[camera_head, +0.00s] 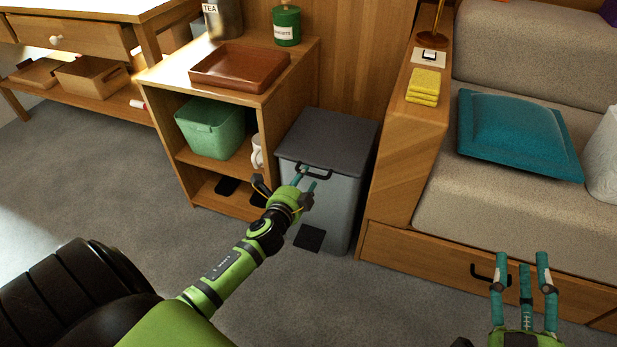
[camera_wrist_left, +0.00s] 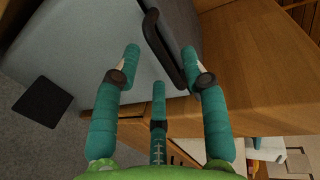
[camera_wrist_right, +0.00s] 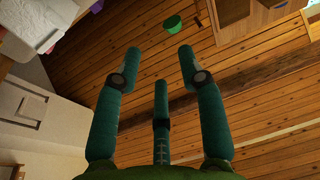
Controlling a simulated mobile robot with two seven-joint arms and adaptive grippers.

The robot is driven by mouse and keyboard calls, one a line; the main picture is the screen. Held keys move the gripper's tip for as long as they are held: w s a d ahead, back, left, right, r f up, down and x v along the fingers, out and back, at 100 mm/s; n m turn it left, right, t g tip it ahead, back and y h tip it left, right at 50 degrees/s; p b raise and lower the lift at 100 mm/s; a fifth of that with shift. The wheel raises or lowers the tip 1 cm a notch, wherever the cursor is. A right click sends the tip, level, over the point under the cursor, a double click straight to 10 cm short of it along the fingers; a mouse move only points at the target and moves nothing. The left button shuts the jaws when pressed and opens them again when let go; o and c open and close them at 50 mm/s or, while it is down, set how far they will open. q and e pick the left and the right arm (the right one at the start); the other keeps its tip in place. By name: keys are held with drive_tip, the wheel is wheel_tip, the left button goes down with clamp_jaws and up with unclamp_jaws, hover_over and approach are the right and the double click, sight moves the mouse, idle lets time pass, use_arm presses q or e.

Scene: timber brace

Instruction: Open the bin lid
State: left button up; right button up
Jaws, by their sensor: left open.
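The grey bin (camera_head: 330,195) stands on the floor between the wooden shelf unit and the sofa base. Its dark grey lid (camera_head: 328,138) is shut. A black handle (camera_head: 314,171) sits on the lid's front edge; it also shows in the left wrist view (camera_wrist_left: 165,48). My left gripper (camera_head: 308,178) is open at the front of the bin, with its teal fingers close to the handle. In the left wrist view the handle lies between and just beyond the fingertips; contact cannot be told. My right gripper (camera_head: 520,262) is open and empty in front of the sofa.
The sofa's wooden side (camera_head: 412,150) stands close on the bin's right. The floor (camera_head: 130,200) in front is clear.

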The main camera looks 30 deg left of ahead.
sight(308, 173)
use_arm(q)
drive_tip(key=x, duration=0.3)
drive_tip(key=shift+w+b, duration=0.15)
drive_tip(key=shift+b, duration=0.25)
use_arm(e)
wheel_tip(308, 173, up, 6)
drive_tip(key=s+a+n+t+y, duration=0.1)
drive_tip(key=s+t+y, duration=0.1)
drive_tip(key=t, duration=0.1)
drive_tip(key=shift+s+y, duration=0.4)
drive_tip(key=shift+a, duration=0.1)
use_arm(q)
clamp_jaws()
